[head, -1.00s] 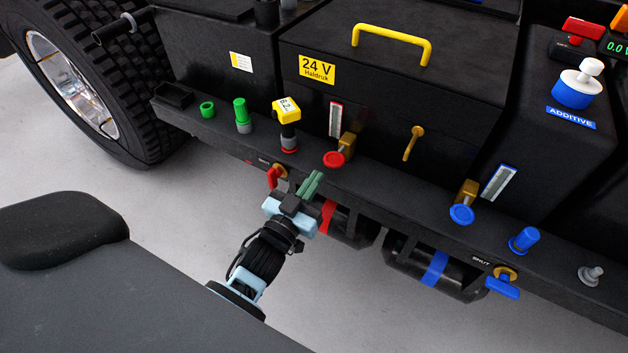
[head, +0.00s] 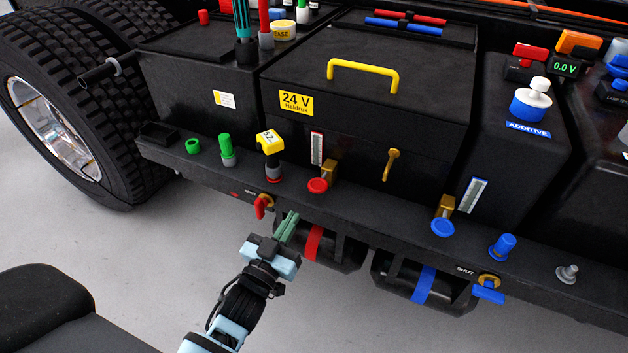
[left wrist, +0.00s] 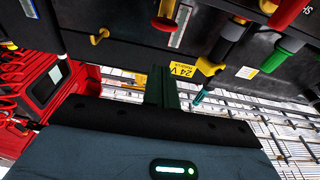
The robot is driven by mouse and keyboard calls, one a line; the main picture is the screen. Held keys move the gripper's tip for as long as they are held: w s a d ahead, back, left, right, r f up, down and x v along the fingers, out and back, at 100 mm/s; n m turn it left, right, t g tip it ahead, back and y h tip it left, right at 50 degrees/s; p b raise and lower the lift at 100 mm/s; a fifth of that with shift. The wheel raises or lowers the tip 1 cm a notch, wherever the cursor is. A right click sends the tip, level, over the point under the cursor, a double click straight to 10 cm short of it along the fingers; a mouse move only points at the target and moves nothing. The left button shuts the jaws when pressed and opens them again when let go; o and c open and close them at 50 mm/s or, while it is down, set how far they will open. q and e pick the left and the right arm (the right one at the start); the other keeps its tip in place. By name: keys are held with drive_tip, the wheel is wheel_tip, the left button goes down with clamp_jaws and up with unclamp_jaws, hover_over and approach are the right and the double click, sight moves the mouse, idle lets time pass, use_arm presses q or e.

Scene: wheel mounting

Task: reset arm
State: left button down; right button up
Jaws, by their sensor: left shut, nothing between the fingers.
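My left gripper (head: 287,228) is in the lower middle of the head view, its green fingers shut with nothing between them. It is just in front of the black ledge (head: 345,200), near the red-banded tank (head: 330,248) and the red valve handle (head: 262,206). I cannot tell from the head view whether it touches the tank. In the left wrist view, the shut green fingers (left wrist: 161,88) point toward the machine's underside. My right gripper is in neither view.
A blue-banded tank (head: 421,286) and blue valve handle (head: 488,294) hang below the ledge on the right. A wheel (head: 62,120) stands at the left. The battery box (head: 370,105) has a yellow handle.

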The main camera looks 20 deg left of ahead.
use_arm(q)
drive_tip(key=s+f+g, duration=0.5)
drive_tip(key=s+f, duration=0.4)
drive_tip(key=s, duration=0.4)
drive_tip(key=s+f+g, duration=0.4)
drive_tip(key=s+f, duration=0.5)
drive_tip(key=s, duration=0.4)
drive_tip(key=s+d+f+m+g+h, duration=0.15)
drive_tip(key=s+g, duration=0.25)
drive_tip(key=s, duration=1)
drive_tip(key=w+r+t+p, duration=0.2)
drive_tip(key=w+r+p, duration=0.3)
drive_tip(key=r+p, duration=0.8)
drive_tip(key=shift+d+r, duration=0.15)
drive_tip(key=shift+d, duration=0.05)
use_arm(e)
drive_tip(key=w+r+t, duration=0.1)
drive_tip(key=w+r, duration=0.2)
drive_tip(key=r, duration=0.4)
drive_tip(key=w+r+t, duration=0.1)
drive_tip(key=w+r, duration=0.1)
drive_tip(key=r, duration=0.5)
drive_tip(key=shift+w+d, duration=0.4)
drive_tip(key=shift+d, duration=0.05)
use_arm(q)
drive_tip(key=shift+w+y, duration=0.15)
drive_tip(key=shift+y, duration=0.1)
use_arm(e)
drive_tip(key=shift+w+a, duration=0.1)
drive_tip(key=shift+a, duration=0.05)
